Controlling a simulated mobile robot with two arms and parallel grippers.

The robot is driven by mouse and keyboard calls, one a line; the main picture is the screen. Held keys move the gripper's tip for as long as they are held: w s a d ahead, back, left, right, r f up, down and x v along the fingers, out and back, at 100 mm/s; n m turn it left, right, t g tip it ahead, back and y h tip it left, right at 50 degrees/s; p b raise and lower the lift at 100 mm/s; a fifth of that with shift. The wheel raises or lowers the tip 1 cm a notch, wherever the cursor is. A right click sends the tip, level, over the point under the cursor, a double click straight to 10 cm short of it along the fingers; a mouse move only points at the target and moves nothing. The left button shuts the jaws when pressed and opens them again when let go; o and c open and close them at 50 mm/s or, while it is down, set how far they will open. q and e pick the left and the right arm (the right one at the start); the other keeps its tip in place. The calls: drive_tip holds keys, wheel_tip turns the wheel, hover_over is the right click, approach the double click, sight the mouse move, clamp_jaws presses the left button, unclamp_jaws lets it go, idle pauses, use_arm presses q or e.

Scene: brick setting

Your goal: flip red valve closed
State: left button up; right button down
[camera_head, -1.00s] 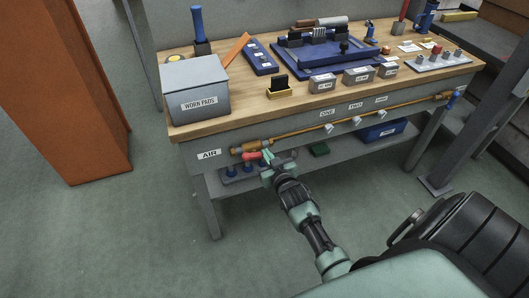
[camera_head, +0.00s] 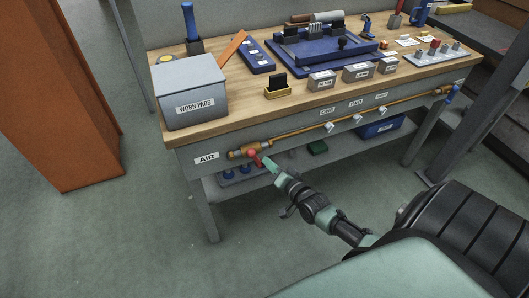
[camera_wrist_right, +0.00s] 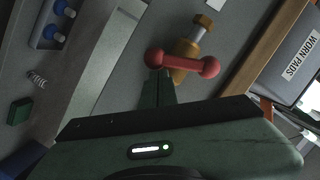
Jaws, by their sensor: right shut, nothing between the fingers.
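The red valve (camera_head: 255,158) is on the brass fitting at the left end of the pipe along the bench front, right of the AIR label. In the right wrist view its red handle (camera_wrist_right: 183,64) is a bar with a round knob at each end, lying across the brass body. My right gripper (camera_head: 268,162) is shut and empty, its tips at the handle's lower right. In the wrist view the closed fingers (camera_wrist_right: 157,76) point at the left knob and overlap its lower edge; I cannot tell whether they touch. My left gripper is out of view.
The brass pipe (camera_head: 300,129) runs right along the bench front. A WORN PADS box (camera_head: 190,92) stands above the valve. The lower shelf holds blue-topped items (camera_head: 229,176), a green block (camera_head: 317,147) and a blue bin (camera_head: 382,129). Open floor lies in front.

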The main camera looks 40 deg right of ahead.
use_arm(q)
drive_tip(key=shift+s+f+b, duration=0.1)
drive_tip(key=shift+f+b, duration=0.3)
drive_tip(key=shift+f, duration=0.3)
use_arm(e)
drive_tip(key=shift+a+f+m, duration=0.25)
drive_tip(key=shift+f+m, duration=0.25)
drive_tip(key=shift+f, duration=0.05)
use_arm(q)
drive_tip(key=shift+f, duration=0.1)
use_arm(e)
drive_tip(key=shift+w+a+f, duration=0.1)
drive_tip(key=shift+f, duration=0.05)
